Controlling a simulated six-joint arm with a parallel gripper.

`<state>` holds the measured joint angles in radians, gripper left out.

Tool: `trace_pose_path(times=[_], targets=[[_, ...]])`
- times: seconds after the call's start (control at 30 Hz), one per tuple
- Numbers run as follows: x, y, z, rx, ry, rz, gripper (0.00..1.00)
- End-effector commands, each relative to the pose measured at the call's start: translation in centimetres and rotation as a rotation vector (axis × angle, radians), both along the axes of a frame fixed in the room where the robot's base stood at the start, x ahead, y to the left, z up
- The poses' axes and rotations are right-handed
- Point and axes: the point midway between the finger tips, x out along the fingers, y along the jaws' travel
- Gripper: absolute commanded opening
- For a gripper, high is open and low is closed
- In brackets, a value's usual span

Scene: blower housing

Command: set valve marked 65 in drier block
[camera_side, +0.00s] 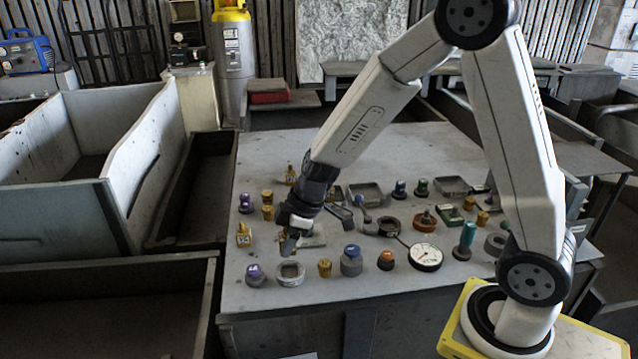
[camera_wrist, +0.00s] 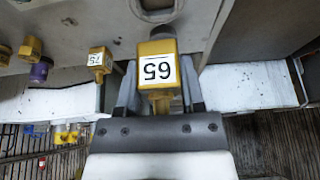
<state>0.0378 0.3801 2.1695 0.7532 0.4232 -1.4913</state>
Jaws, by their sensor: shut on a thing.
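The yellow valve marked 65 (camera_wrist: 158,72) is between the two fingers of my gripper (camera_wrist: 160,88) in the wrist view, its label upside down. My gripper is shut on it. In the side view my gripper (camera_side: 291,240) points down over the left part of the table, and the held valve is mostly hidden there. A pale round block with a squarish opening (camera_side: 290,273) sits just below and in front of the gripper; it may be the drier block. A block with a dark opening (camera_wrist: 156,8) shows at the top of the wrist view, apart from the valve.
Another yellow valve, marked 75 (camera_wrist: 100,62), stands to the left in the wrist view. A labelled yellow valve (camera_side: 243,236) stands left of my gripper.

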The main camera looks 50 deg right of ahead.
Motion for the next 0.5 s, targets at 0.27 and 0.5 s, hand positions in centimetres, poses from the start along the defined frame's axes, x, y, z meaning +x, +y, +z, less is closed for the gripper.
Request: trace_pose_path(times=[0.27, 0.5], targets=[[-0.1, 0.1, -0.1, 0.000, -0.001, -0.001, 0.00], [0.0, 0.1, -1.2, 0.001, 0.000, -0.001, 0.00]])
